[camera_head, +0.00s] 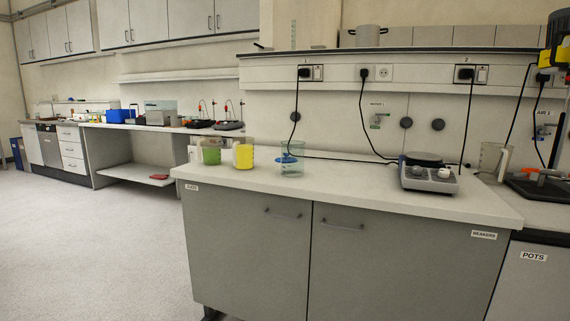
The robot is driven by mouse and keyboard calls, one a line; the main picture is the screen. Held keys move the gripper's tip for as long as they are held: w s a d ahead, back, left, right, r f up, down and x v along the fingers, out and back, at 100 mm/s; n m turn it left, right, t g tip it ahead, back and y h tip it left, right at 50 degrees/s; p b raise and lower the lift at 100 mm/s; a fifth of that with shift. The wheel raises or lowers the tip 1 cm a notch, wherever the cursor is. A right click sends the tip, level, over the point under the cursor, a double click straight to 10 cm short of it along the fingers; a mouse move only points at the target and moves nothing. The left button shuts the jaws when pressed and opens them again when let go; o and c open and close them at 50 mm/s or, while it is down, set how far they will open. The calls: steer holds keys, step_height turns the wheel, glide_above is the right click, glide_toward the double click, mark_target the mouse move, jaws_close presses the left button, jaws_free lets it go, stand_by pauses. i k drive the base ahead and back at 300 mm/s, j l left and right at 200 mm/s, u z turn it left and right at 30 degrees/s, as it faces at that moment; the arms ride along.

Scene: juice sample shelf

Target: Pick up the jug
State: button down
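Several jug-like vessels stand on the grey bench. A clear cup-shaped jug with green contents (211,152) stands at the left end of the counter, and a jug with yellow contents (243,155) stands beside it, apart from the wall. A clear beaker with some blue in it (291,160) stands to their right. A clear, empty-looking jug with a handle (490,158) stands at the far right, behind the hotplate's right side. I cannot tell which one is the task's jug. My gripper is not in view.
A hotplate (429,175) with a black top sits on the counter (345,182), its cables running to wall sockets. A black tray (540,188) lies at right. A yellow-and-black device (558,42) is at the right edge. Open floor (95,240) lies at left.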

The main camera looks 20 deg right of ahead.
mark_target(211, 144)
steer(key=i+j+z, duration=0.35)
steer(key=i, duration=0.15)
steer(key=i+j+z, duration=0.35)
steer(key=i+l, duration=0.1)
